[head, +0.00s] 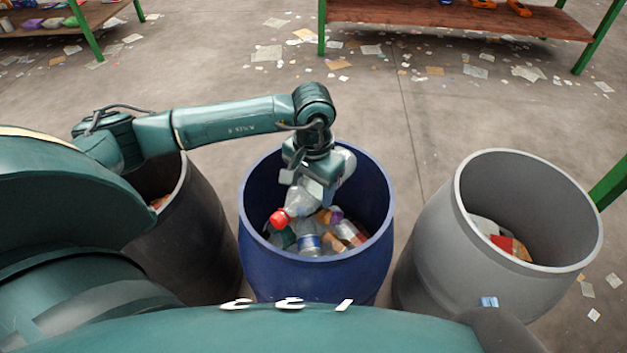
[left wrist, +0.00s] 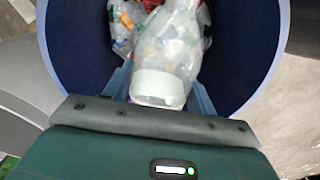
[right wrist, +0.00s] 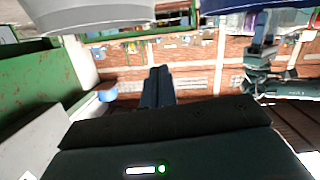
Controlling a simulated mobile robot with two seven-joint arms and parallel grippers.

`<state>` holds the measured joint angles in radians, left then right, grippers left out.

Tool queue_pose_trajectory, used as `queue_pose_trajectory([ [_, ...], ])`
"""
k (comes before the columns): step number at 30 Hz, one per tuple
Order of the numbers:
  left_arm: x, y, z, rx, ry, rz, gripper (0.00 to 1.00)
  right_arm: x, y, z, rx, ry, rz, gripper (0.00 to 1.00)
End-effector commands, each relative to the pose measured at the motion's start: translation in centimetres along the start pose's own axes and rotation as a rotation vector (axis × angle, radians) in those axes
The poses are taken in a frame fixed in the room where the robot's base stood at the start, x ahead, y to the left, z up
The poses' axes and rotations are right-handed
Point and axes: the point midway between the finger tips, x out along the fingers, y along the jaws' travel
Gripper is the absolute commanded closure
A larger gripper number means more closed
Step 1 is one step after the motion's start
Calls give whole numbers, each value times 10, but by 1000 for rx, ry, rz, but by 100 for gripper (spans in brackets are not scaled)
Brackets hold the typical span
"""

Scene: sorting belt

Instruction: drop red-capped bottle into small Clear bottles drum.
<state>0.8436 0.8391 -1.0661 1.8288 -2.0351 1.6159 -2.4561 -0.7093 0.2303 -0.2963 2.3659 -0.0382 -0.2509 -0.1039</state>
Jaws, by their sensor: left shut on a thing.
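A clear bottle with a red cap (head: 281,217) is in my left gripper (head: 312,185), inside the mouth of the blue drum (head: 310,273). It is tilted, with the cap toward the lower left in the head view. The left wrist view shows a clear bottle (left wrist: 172,50) between the spread fingers, its pale end toward the camera. The gripper hides part of the bottle in the head view. Several clear bottles lie in the drum below. My right gripper (right wrist: 158,88) shows only in the right wrist view, its fingers together and empty, away from the drums.
A dark drum (head: 200,235) stands left of the blue one, partly behind my arm. A grey drum (head: 440,265) with some waste inside stands to the right. Green-legged tables (head: 455,22) stand at the back. Scraps litter the floor.

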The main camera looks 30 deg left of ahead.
Motion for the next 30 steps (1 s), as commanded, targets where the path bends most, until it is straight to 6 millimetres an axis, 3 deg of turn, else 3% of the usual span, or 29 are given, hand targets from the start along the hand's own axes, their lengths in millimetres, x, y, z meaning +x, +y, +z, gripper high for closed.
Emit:
queue_pose_trajectory([
  [6,20,0,0,0,1,2,65,3,-2,0,-21,65,2,100],
  [17,22,0,0,0,1,1,65,3,-2,-2,-25,80,2,100],
  [18,22,0,0,0,1,1,41,3,-2,-2,-25,80,2,100],
  [26,22,0,0,0,1,1,19,3,-2,-1,-25,79,2,100],
  [30,22,0,0,0,1,1,18,3,-2,-1,-25,79,2,100],
])
